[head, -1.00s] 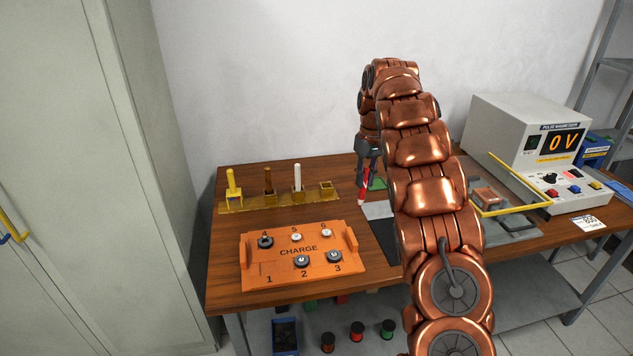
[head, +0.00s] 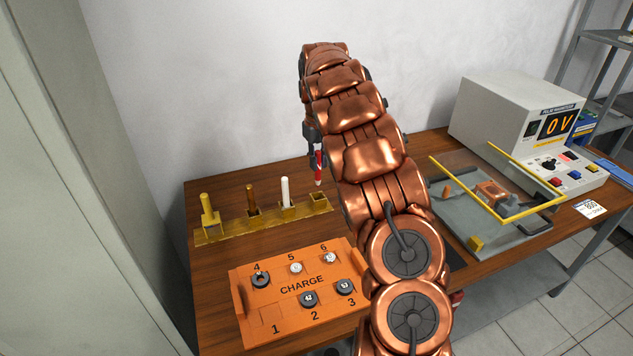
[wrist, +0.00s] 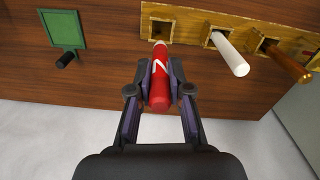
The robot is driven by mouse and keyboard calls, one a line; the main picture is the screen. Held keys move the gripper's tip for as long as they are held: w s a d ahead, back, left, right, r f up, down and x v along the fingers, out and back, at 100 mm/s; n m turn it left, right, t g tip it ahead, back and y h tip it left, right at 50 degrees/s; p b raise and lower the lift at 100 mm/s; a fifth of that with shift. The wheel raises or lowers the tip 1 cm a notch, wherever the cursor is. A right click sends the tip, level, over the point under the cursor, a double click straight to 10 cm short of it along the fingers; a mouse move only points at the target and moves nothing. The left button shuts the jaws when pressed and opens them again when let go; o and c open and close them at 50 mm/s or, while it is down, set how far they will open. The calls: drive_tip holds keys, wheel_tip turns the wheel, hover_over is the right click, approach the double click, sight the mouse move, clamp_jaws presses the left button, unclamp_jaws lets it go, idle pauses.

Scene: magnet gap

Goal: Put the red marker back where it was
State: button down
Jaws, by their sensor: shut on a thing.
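My gripper (wrist: 160,92) is shut on the red marker (wrist: 160,85), which shows a white mark on its side. In the head view the red marker (head: 319,164) hangs upright in the air, just above and beside the right end of the yellow holder strip (head: 225,233). The strip's rightmost socket (head: 319,198) is empty; it also shows in the wrist view (wrist: 160,27), just beyond the marker's far end. A white marker (head: 286,191), a brown marker (head: 251,199) and a yellow marker (head: 208,212) stand in the other sockets.
An orange CHARGE tray (head: 262,318) with several round pieces lies in front of the strip. A grey plate with a yellow frame (head: 495,150) and a pulse magnetizer reading 0 V (head: 500,100) stand to the right. A green square (wrist: 62,29) shows in the wrist view.

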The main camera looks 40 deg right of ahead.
sight(318, 180)
drive_tip(key=shift+f+p, duration=0.8)
drive_tip(key=shift+f, duration=2.8)
drive_tip(key=shift+f, duration=0.1)
drive_tip(key=c, duration=1.1)
unclamp_jaws()
wheel_tip(318, 180, up, 12)
drive_tip(key=b, duration=0.3)
drive_tip(key=shift+a+f, duration=0.1)
drive_tip(key=shift+f, duration=0.15)
drive_tip(key=shift+r, duration=0.4)
drive_tip(key=shift+s, duration=0.1)
drive_tip(key=shift+a+r, duration=0.1)
